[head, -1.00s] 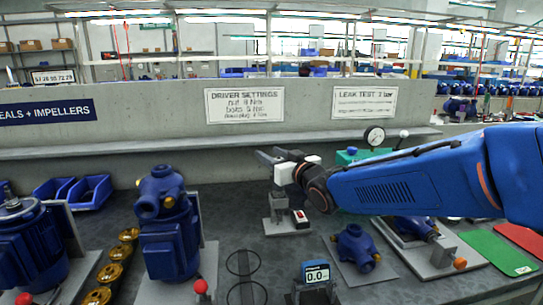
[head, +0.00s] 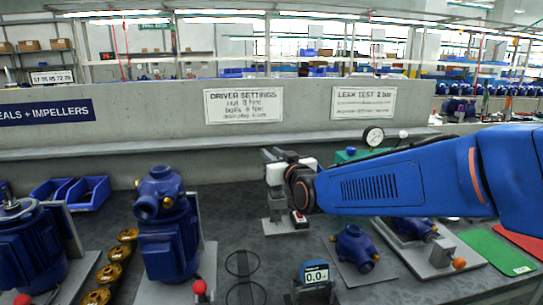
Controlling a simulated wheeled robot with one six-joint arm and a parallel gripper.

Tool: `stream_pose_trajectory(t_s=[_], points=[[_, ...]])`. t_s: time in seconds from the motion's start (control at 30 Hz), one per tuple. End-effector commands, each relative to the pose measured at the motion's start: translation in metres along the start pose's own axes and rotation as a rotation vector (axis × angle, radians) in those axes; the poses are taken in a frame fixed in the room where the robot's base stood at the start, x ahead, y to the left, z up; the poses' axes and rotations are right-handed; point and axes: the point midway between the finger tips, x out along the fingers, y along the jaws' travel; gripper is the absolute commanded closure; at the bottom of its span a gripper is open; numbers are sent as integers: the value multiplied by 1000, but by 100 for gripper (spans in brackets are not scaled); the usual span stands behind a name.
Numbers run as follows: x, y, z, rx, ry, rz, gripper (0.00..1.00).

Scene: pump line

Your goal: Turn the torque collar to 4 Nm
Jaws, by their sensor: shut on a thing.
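My gripper (head: 272,157) is at the centre of the head view, above a small grey stand (head: 285,226) on the bench. Its jaws are shut on the torque collar at the top of this stand. The collar itself is hidden by the fingers and the white gripper body, so its setting cannot be read. A small white, red and black part (head: 299,219) shows low on the stand. A wall sign headed "DRIVER SETTINGS" (head: 245,105) hangs behind; its smaller lines are blurred.
Blue pumps (head: 168,225) stand at the left, with brass parts (head: 110,273) and blue bins (head: 88,193). A small display (head: 315,273) reading about 0.0 is in front. A blue pump part (head: 354,247), a green mat (head: 498,250) and a gauge (head: 374,136) are at the right.

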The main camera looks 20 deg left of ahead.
Motion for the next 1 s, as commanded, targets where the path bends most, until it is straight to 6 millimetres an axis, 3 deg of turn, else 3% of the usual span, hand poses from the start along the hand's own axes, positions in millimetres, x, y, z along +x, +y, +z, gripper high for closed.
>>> stream_pose_trajectory(t_s=[0.57, 0.6, 0.63, 1.0], points=[[0, 2, 0, -1, -3, 39, 100], [0, 2, 0, -1, -3, 39, 69], [0, 2, 0, -1, -3, 39, 62], [-3, 1, 0, -1, -3, 39, 59]])
